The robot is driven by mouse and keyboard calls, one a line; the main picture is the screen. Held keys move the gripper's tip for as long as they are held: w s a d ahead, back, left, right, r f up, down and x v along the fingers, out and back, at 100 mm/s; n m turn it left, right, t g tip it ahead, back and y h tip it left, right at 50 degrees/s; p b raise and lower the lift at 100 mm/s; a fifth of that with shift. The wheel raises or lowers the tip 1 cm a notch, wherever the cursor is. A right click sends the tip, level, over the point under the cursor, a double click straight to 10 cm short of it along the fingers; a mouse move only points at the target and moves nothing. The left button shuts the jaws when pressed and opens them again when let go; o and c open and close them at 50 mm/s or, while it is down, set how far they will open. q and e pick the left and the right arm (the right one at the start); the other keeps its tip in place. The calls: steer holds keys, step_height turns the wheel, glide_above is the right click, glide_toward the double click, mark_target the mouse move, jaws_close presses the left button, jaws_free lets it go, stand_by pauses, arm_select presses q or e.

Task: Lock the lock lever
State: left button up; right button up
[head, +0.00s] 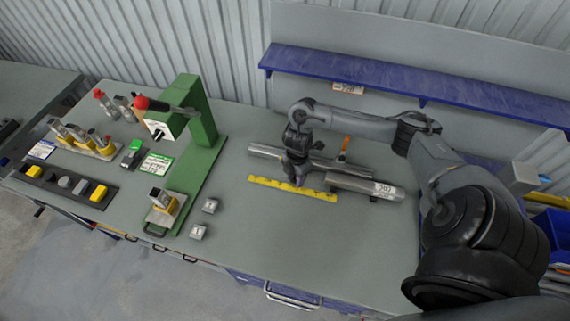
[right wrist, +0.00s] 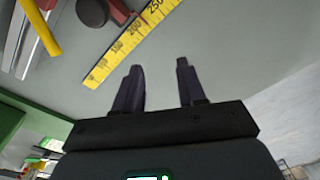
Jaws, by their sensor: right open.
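I cannot tell for sure which part is the lock lever. A green press (head: 195,108) stands on the table and carries a dark lever with a red knob (head: 141,103). A small orange handle (head: 344,146) stands up by the metal bars right of centre; a yellow-orange handle (right wrist: 40,28) shows in the right wrist view. My right gripper (head: 298,184) points down over the bars, close to the yellow ruler. In the right wrist view my right gripper (right wrist: 159,66) is open, with nothing between its fingers. My left gripper is not in view.
A yellow ruler (head: 260,181) lies in front of the metal bars (head: 365,187). Several yellow-and-grey parts (head: 83,139) stand at the left. A blue shelf (head: 380,75) runs behind. The table's front middle is clear.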

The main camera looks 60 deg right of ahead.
steer(key=w+d+r+t+h+b, duration=0.2)
steer(key=w+d+r+b, duration=0.1)
steer(key=w+d+r, duration=0.45)
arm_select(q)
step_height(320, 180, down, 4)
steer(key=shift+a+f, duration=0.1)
arm_select(e)
steer(key=shift+m, duration=0.3)
steer(key=f, duration=0.3)
steer(key=w+f, duration=0.1)
steer(key=f, duration=0.3)
steer(key=d+f, duration=0.1)
steer(key=f, duration=0.2)
steer(key=shift+w+f, duration=0.2)
steer(key=shift+w, duration=0.2)
jaws_close()
steer(key=shift+d, duration=0.1)
